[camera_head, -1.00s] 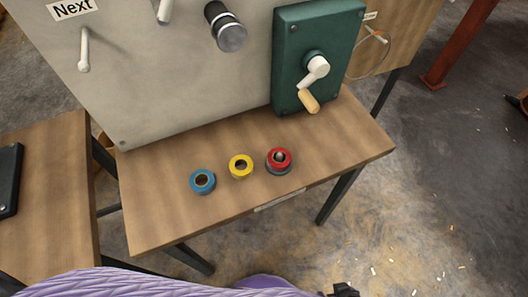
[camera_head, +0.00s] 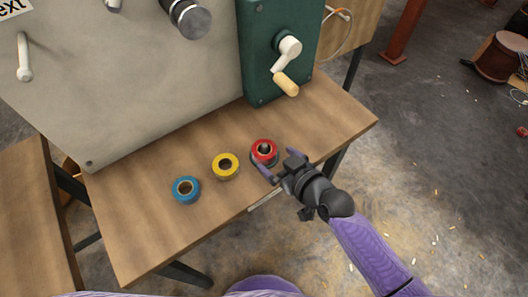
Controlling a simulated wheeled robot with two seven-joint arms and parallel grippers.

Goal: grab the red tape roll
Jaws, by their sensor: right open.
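The red tape roll (camera_head: 264,150) lies on the wooden table (camera_head: 150,232), rightmost in a row of three rolls. A dark part shows beneath its red ring and something pale shows in its hole. My right gripper (camera_head: 268,168) is at the table's front edge, just in front and to the right of the red roll. My left gripper is not in view.
A yellow tape roll (camera_head: 225,165) and a blue tape roll (camera_head: 186,189) lie to the left of the red one. A grey panel (camera_head: 130,90) and a green box (camera_head: 272,50) with a crank handle (camera_head: 287,82) stand behind. The table's right end is clear.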

